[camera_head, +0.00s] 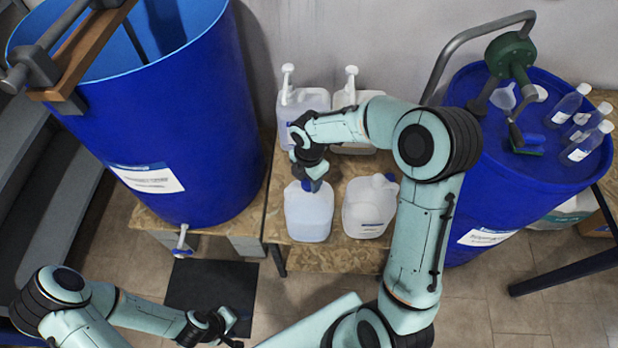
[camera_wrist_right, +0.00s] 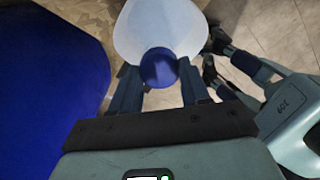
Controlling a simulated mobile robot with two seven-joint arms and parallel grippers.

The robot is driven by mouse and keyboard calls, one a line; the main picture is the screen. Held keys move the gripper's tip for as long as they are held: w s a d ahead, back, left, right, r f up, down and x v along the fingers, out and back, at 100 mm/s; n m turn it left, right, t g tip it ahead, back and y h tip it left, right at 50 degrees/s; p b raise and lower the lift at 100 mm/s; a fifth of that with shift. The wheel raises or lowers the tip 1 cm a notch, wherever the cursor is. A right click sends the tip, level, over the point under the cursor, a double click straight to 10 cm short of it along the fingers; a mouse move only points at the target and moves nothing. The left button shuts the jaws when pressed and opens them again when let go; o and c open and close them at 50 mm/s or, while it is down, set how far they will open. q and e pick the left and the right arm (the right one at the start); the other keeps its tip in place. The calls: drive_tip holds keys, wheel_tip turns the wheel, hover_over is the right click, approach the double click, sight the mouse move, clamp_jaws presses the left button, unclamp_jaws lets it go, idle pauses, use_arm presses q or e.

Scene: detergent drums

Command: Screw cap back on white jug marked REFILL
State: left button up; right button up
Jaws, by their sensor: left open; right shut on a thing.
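A whitish jug (camera_head: 308,214) stands at the front left of the low table, and its body shows in the right wrist view (camera_wrist_right: 160,28). No REFILL marking is readable on it. My right gripper (camera_head: 313,180) is over this jug's top, shut on a blue cap (camera_wrist_right: 158,68). The cap is between the fingertips, in line with the jug's top; I cannot tell whether it touches the neck, which is hidden. My left gripper (camera_head: 222,326) is open and empty, low at the left.
Two jugs with pump tops stand behind, the left one (camera_head: 300,101) and the right one (camera_head: 350,97). A large blue drum (camera_head: 190,110) stands at the left. Another blue drum (camera_head: 495,160) at the right bears a green hand pump (camera_head: 510,55) and several bottles.

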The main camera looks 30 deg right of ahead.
drive_tip(key=m+b, duration=0.1)
drive_tip(key=m, duration=0.2)
drive_tip(key=shift+f, duration=0.15)
use_arm(q)
drive_tip(key=shift+s+f, duration=1)
use_arm(e)
drive_tip(key=shift+m, duration=1.2)
use_arm(q)
drive_tip(key=shift+f, duration=0.1)
use_arm(e)
drive_tip(key=shift+m+b, duration=0.5)
drive_tip(key=shift+m, duration=1.7)
use_arm(q)
drive_tip(key=shift+s+f+g+b, duration=0.3)
drive_tip(key=shift+s+f, duration=0.4)
drive_tip(key=shift+f, duration=0.05)
use_arm(e)
drive_tip(key=shift+m, duration=0.7)
